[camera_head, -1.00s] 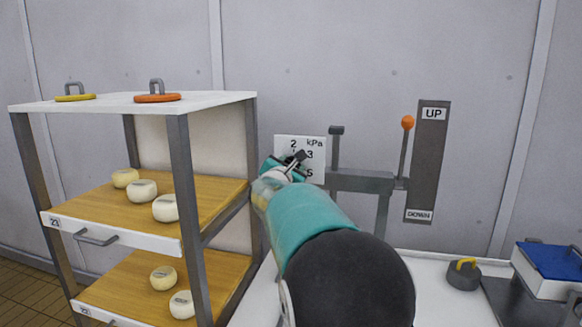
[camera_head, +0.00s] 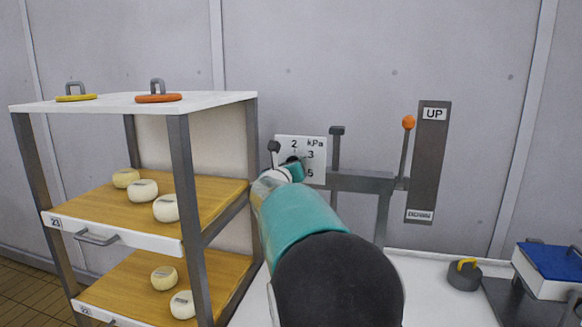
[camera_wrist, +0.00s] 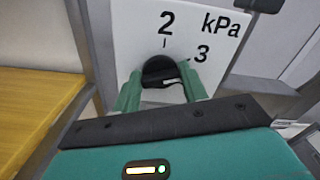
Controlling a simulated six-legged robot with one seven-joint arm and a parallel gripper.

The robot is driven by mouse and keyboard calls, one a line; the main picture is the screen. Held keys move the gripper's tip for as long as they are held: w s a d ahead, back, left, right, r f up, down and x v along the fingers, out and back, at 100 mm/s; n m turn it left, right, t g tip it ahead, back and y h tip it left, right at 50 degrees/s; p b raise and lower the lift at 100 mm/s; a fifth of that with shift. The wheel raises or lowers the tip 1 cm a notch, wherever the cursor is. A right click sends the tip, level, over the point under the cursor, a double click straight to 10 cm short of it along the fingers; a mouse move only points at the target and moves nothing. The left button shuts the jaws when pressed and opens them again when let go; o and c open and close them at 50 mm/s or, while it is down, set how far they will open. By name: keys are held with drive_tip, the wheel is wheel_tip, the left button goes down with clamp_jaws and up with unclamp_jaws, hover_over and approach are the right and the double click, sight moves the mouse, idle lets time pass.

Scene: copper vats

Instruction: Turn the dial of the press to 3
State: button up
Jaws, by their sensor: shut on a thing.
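The press's white dial plate (camera_head: 284,140) stands upright against the wall and reads 2, 3, 5 and kPa in the body view. The plate also shows in the wrist view (camera_wrist: 135,28). Its round black dial (camera_wrist: 158,70) sits below the 2 and left of the 3. My gripper (camera_wrist: 160,84) has its teal fingers on either side of the dial and is shut on it. In the body view my gripper (camera_head: 292,168) is at the plate and covers part of it. Where the dial points cannot be made out clearly.
A shelf rack (camera_head: 180,135) with cheeses stands close on the left. An upright lever with an orange knob (camera_head: 408,122) is on the right, beside an UP/DOWN panel (camera_head: 428,160). A dark weight (camera_head: 463,275) and a blue-topped box (camera_head: 550,262) are at lower right.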

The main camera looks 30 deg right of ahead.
drive_tip(key=shift+n, duration=0.8)
drive_tip(key=o, duration=1)
drive_tip(key=shift+a, duration=0.1)
drive_tip(key=v, duration=1.3)
drive_tip(key=shift+s+a, duration=0.25)
